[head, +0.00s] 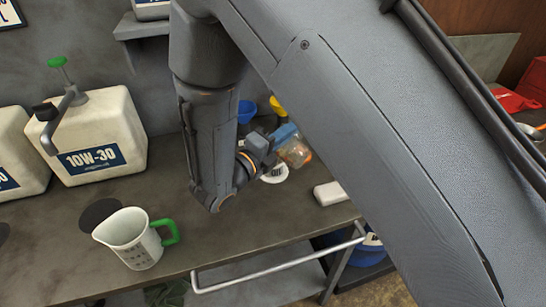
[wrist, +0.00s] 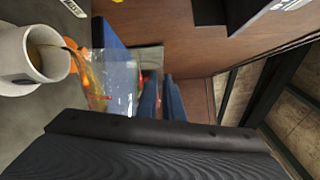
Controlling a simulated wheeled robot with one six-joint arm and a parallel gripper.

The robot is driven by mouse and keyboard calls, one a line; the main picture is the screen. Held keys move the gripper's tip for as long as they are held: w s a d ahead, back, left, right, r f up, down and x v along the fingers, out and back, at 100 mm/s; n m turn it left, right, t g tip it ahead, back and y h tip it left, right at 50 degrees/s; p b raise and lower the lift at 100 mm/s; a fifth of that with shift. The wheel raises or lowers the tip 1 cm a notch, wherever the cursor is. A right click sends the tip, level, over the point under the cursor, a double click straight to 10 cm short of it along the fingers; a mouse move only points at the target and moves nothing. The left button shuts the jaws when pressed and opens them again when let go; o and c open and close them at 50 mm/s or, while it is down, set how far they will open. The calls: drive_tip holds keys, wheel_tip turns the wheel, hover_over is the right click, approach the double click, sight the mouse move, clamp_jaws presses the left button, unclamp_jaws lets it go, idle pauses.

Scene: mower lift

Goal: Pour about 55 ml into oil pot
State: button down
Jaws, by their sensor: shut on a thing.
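My gripper (head: 286,135) has its blue fingers shut on a clear beaker (head: 297,152) with amber liquid in it, over the back of the bench. In the wrist view the beaker (wrist: 115,82) is tilted toward a white pot (wrist: 22,82) on the left. A thin dark streak, seemingly liquid, runs between the beaker's lip and the pot's mouth. Some brownish liquid shows inside the pot. In the head view the white pot (head: 275,175) is below the beaker, mostly hidden by my arm. The liquid level marks are too small to read.
A white jug with a green handle (head: 135,243) stands at the front left. A 10W-30 canister (head: 95,140) with a green-knobbed pump stands behind it. A blue cup (head: 246,110) and a yellow one (head: 277,106) are at the back. A white block (head: 330,193) lies to the right.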

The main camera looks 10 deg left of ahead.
sight(299, 138)
drive_tip(key=shift+w+a+r+n+p, duration=0.15)
drive_tip(key=shift+a+r+n+p, duration=0.05)
drive_tip(key=shift+a+n+p, duration=0.25)
drive_tip(key=shift+d+f, duration=0.1)
drive_tip(key=shift+d, duration=0.05)
drive_tip(key=d+f+m+b, duration=0.1)
drive_tip(key=b, duration=0.1)
drive_tip(key=s+d+f+m+b, duration=0.1)
drive_tip(key=m+b, duration=0.1)
drive_tip(key=shift+d+b, duration=0.15)
drive_tip(key=shift+b, duration=0.15)
drive_tip(key=shift+s+d+f+m, duration=0.1)
drive_tip(key=shift+s+d+m, duration=0.15)
drive_tip(key=shift+m, duration=0.1)
idle(0.4)
